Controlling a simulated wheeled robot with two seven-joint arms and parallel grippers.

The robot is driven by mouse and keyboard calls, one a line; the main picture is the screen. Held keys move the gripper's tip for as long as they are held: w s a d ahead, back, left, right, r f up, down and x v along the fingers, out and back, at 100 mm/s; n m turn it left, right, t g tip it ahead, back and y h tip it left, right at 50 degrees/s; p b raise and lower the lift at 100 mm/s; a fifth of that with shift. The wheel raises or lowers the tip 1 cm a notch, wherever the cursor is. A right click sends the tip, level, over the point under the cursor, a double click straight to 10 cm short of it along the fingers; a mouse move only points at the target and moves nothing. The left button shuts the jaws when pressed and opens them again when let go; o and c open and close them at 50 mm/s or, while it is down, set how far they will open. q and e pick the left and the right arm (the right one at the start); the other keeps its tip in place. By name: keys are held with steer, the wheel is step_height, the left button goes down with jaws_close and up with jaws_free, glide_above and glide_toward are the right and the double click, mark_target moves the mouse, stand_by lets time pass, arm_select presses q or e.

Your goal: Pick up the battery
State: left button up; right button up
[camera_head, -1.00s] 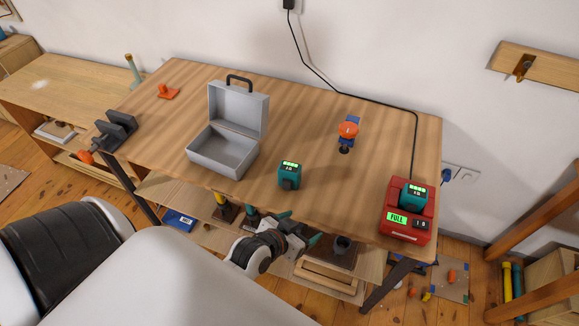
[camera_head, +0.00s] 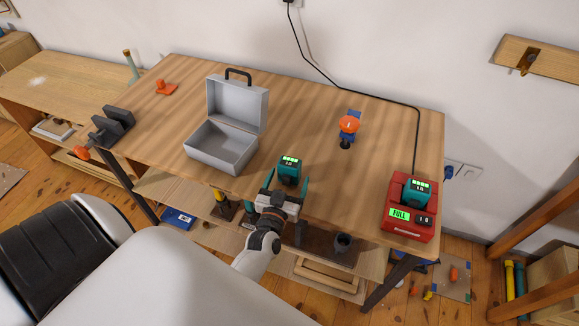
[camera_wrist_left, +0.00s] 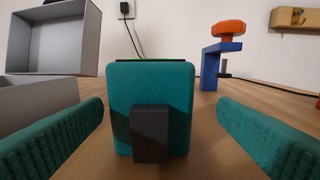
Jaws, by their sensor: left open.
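A teal battery (camera_head: 289,170) with a lit green display on top stands upright near the front edge of the workbench. A second teal battery (camera_head: 418,191) sits in the red charger (camera_head: 408,229), whose display reads FULL. My left gripper (camera_head: 288,190) is open at the front battery, with its teal fingers pointing toward it. In the left wrist view this battery (camera_wrist_left: 172,95) fills the middle, its dark block facing me. The two fingers show apart on either side of it, with gaps between. My right gripper is not in view.
An open grey case (camera_head: 222,142) stands left of the front battery. A blue clamp with an orange knob (camera_head: 348,126) stands behind and to the right. A dark vise (camera_head: 112,126) is at the left edge. The bench between battery and charger is clear.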

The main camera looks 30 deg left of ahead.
mark_target(291, 164)
arm_select(q)
steer(key=shift+w+a, duration=0.3)
steer(key=shift+w, duration=0.25)
steer(key=b+x, duration=0.2)
steer(key=x, duration=0.1)
steer(key=shift+w+a+r, duration=0.15)
steer(key=shift+w+a, duration=0.05)
steer(key=shift+a, duration=0.05)
steer(key=shift+w+a, duration=0.15)
steer(key=shift+w, duration=0.25)
steer(key=shift+r, duration=0.1)
steer(key=shift+s, duration=0.1)
steer(key=shift+c, duration=0.2)
steer(key=c, duration=1.2)
